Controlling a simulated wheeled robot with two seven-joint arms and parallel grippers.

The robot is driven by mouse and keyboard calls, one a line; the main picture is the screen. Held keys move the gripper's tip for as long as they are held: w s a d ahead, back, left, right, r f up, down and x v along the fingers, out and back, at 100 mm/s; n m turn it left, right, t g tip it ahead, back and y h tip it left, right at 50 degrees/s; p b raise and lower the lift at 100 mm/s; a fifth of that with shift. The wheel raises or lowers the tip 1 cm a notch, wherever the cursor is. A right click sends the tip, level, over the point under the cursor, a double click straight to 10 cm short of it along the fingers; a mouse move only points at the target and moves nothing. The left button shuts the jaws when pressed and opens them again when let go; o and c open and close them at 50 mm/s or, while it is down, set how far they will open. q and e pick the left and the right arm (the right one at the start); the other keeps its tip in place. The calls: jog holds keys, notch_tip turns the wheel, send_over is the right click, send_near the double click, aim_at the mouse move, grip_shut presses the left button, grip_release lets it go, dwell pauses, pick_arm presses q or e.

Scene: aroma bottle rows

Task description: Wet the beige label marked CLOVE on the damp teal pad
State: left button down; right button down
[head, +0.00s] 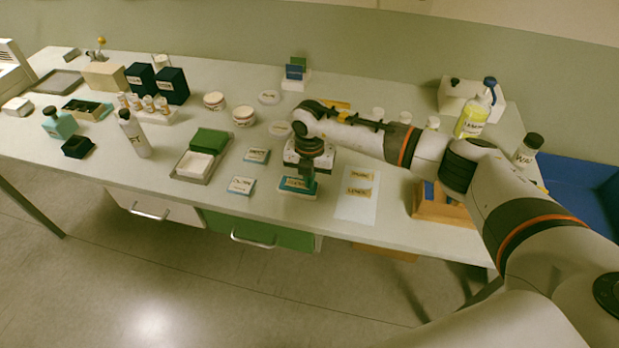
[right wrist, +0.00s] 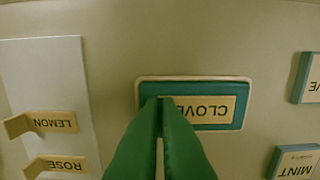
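The beige CLOVE label (right wrist: 213,109) lies flat on the teal pad (right wrist: 238,90), which sits in a shallow pale-rimmed tray. The label reads upside down in the right wrist view. My right gripper (right wrist: 165,104) has its green fingers together at the label's left end, pinching its raised tab as far as shows; the fingers hide that end. In the head view my right gripper (head: 299,179) points straight down over the teal pad (head: 311,193) near the table's front edge. My left gripper is in neither view.
A white sheet (right wrist: 42,85) beside the pad holds the LEMON label (right wrist: 52,122) and the ROSE label (right wrist: 62,165), each with a raised tab. Two teal-edged blocks (head: 241,185) (head: 257,156) lie left of the pad.

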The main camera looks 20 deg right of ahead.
jog(key=shift+r+p, duration=2.35)
jog(key=shift+r, duration=1.2)
jog(key=shift+d, duration=0.1)
